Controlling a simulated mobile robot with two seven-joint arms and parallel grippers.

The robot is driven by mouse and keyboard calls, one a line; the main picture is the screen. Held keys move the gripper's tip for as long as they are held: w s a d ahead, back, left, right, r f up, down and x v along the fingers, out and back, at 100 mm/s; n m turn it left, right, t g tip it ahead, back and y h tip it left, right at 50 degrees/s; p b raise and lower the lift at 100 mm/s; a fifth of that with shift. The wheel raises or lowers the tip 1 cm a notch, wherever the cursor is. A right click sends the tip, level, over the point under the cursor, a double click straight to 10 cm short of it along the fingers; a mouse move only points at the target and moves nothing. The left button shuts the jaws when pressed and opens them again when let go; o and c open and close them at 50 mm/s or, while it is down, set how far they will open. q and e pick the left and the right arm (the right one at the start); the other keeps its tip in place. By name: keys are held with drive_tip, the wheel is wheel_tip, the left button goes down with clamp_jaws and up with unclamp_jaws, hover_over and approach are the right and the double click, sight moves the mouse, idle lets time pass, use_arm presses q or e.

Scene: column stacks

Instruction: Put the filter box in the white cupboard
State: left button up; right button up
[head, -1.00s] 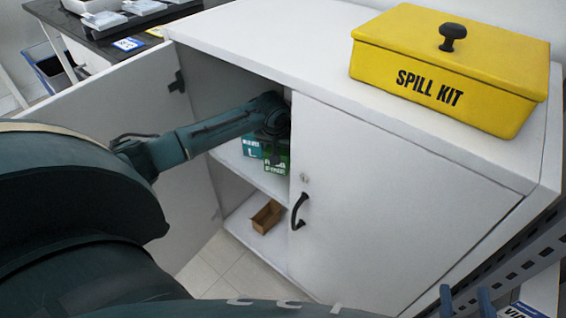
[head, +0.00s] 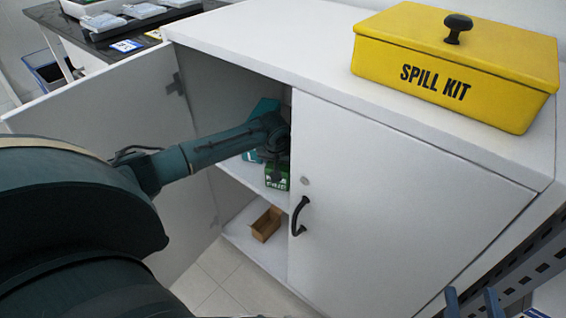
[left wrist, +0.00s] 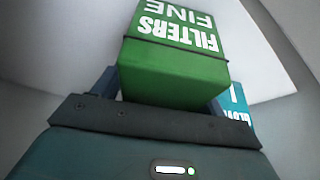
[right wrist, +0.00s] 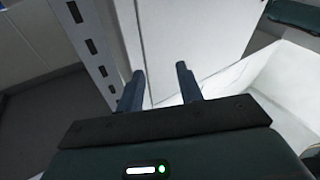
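The white cupboard (head: 400,195) has its left door (head: 110,130) open and its right door shut. My left arm reaches in through the open side. The green filter box (head: 277,177) is inside, over the front of the upper shelf; I cannot tell if it touches the shelf. In the left wrist view the filter box (left wrist: 172,72) sits between the fingers of my left gripper (left wrist: 160,95), which look shut on its sides. My right gripper (head: 475,304) is at the lower right, outside the cupboard. In the right wrist view, its fingers (right wrist: 160,90) are apart and empty.
A teal box (left wrist: 238,108) stands close beside the filter box. A small brown open box (head: 266,224) is on the lower shelf. A yellow spill kit (head: 455,65) stands on the cupboard top. A dark table (head: 110,35) is at the back left.

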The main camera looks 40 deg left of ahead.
use_arm(q)
drive_tip(key=shift+o, duration=0.9)
drive_tip(key=shift+r, duration=0.25)
drive_tip(key=p+v, duration=0.1)
drive_tip(key=v, duration=0.2)
drive_tip(key=shift+p, duration=0.3)
drive_tip(key=p+v, duration=0.3)
drive_tip(key=v, duration=0.4)
drive_tip(key=shift+s+r, duration=0.15)
drive_tip(key=shift+r, duration=0.2)
drive_tip(key=shift+s+d+r, duration=0.1)
drive_tip(key=shift+s+r, duration=0.15)
drive_tip(key=shift+r, duration=0.25)
use_arm(e)
drive_tip(key=shift+w+d+f+m+g+h, duration=0.1)
drive_tip(key=shift+d+f+m+g+h, duration=0.05)
drive_tip(key=shift+d+m+g+h, duration=0.8)
use_arm(q)
drive_tip(key=shift+f, duration=0.1)
use_arm(e)
drive_tip(key=shift+a+n, duration=0.15)
drive_tip(key=shift+n, duration=0.1)
